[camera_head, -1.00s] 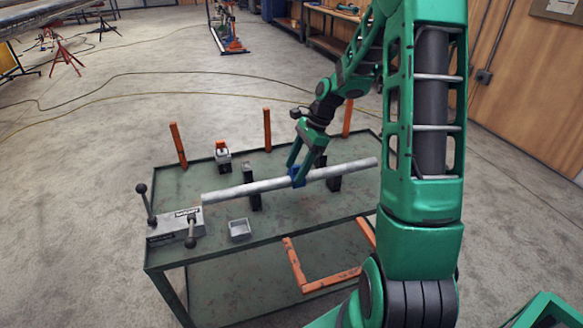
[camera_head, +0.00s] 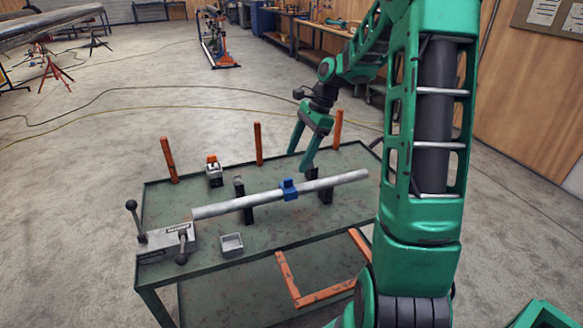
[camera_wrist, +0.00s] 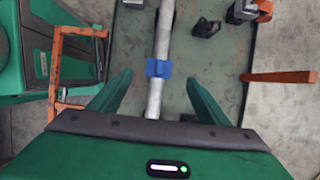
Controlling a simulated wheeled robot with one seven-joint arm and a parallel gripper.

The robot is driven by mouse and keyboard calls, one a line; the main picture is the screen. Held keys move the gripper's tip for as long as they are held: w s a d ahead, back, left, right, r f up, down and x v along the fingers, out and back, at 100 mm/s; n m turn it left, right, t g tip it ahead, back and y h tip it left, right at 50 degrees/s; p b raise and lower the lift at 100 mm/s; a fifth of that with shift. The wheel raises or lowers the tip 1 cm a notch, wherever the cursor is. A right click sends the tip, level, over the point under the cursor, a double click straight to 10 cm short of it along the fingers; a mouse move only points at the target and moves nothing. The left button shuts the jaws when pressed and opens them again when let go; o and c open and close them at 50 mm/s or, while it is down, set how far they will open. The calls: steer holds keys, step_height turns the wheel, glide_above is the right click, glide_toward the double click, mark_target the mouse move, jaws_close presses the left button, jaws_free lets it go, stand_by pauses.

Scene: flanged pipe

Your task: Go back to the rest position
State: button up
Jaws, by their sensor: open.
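My gripper (camera_head: 303,160) is above the green table (camera_head: 215,287), just behind the grey pipe (camera_head: 245,202) in the head view. It is open and empty. The pipe lies across two black supports (camera_head: 249,215) and carries a blue collar (camera_head: 288,189) near its middle. In the wrist view my gripper's two green fingers (camera_wrist: 157,92) are spread wide. The pipe (camera_wrist: 163,40) and the blue collar (camera_wrist: 159,68) show between them in the picture, apart from the fingers. Part of the right support is hidden behind the pipe.
A grey clamp block with black-knobbed levers (camera_head: 166,243) stands at the table's left end. A small square tray (camera_head: 231,244) lies in front of the pipe. An orange-topped block (camera_head: 214,172) and orange posts (camera_head: 258,144) stand along the back edge. Air above the table is free.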

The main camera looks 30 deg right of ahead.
steer(key=shift+d+r, duration=0.25)
steer(key=shift+r, duration=0.3)
steer(key=shift+s, duration=0.1)
steer(key=s+a+r+n+h, duration=0.1)
steer(key=s+n, duration=0.6)
steer(key=s, duration=0.9)
steer(key=s+a+r+n+h, duration=0.1)
steer(key=s+n+h, duration=0.2)
steer(key=s+n, duration=0.4)
steer(key=s, duration=0.9)
steer(key=shift+a+r+g, duration=0.35)
steer(key=shift+a+g, duration=0.05)
